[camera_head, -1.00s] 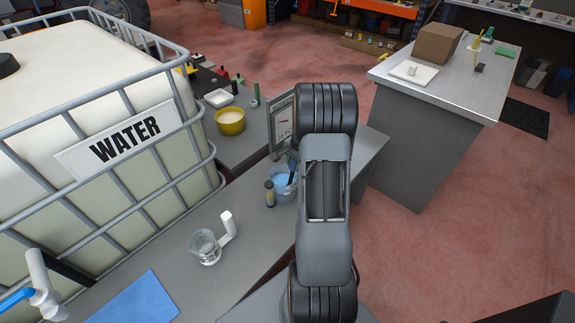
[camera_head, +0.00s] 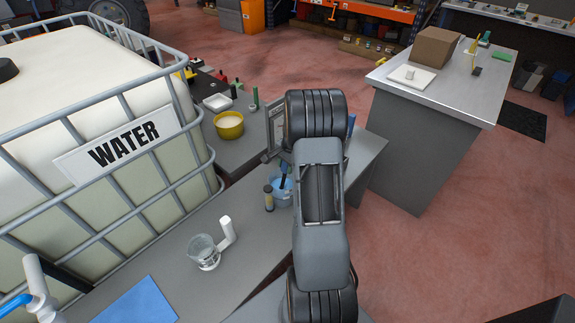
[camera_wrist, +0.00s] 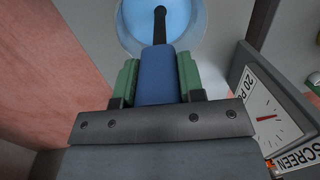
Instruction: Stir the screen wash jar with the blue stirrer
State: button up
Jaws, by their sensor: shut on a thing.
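The screen wash jar (camera_head: 281,193) stands on the grey bench and holds light blue liquid. It also shows at the top of the wrist view (camera_wrist: 192,30), where its round rim is cut off by the picture edge. My gripper (camera_wrist: 157,78) is shut on the blue stirrer (camera_wrist: 156,85), with a green pad on each side of the handle. The stirrer's dark shaft (camera_wrist: 160,25) reaches over the jar's opening and appears to be in the liquid. In the head view my arm covers much of the area right of the jar.
A small dark cylinder (camera_head: 268,197) stands just left of the jar. A clock-like dial board (camera_wrist: 268,115) with a SCREEN label is close by.

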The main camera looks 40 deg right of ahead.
jog(key=shift+s+d+r+p, duration=0.1)
jog(key=shift+r+p, duration=1.25)
jog(key=shift+r, duration=0.55)
jog(key=shift+s+d+r+p, duration=0.1)
jog(key=shift+r+p, duration=1.2)
jog(key=shift+r, duration=0.6)
jog(key=shift+s+d+r+p, duration=0.1)
jog(key=shift+r+p, duration=1.25)
jog(key=shift+r, duration=0.55)
jog(key=shift+r+p, duration=1.6)
jog(key=shift+r, duration=0.65)
